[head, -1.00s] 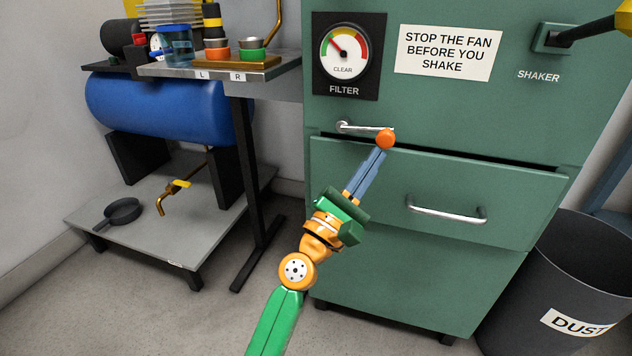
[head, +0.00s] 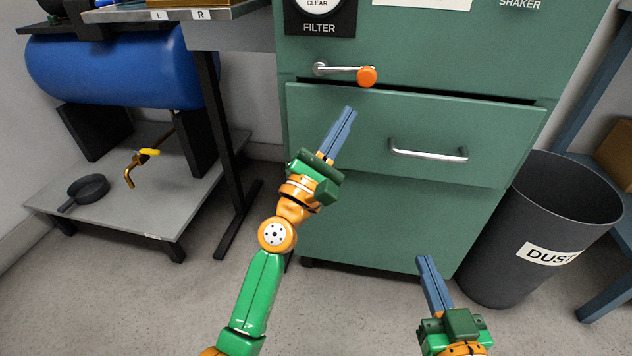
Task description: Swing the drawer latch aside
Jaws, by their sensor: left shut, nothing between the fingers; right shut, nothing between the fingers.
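The drawer latch (head: 340,70) is a silver bar on the green cabinet, just above the drawer's top edge. It lies nearly level, with its pivot at the left and an orange knob (head: 367,76) at its right end. The green drawer (head: 350,130) has a silver bar handle (head: 428,154), and a dark gap runs along its top edge. My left gripper (head: 350,110) is shut and empty in front of the drawer's upper left, its tips a little below the knob and apart from it. My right gripper (head: 425,262) is shut and empty, low in front of the cabinet.
A dark dust bin (head: 500,240) stands right of the cabinet. At left, a blue tank (head: 120,70) sits above a low grey platform (head: 130,205) with a black pan (head: 85,190) and a brass tap (head: 138,165). A table leg (head: 215,150) stands between tank and cabinet.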

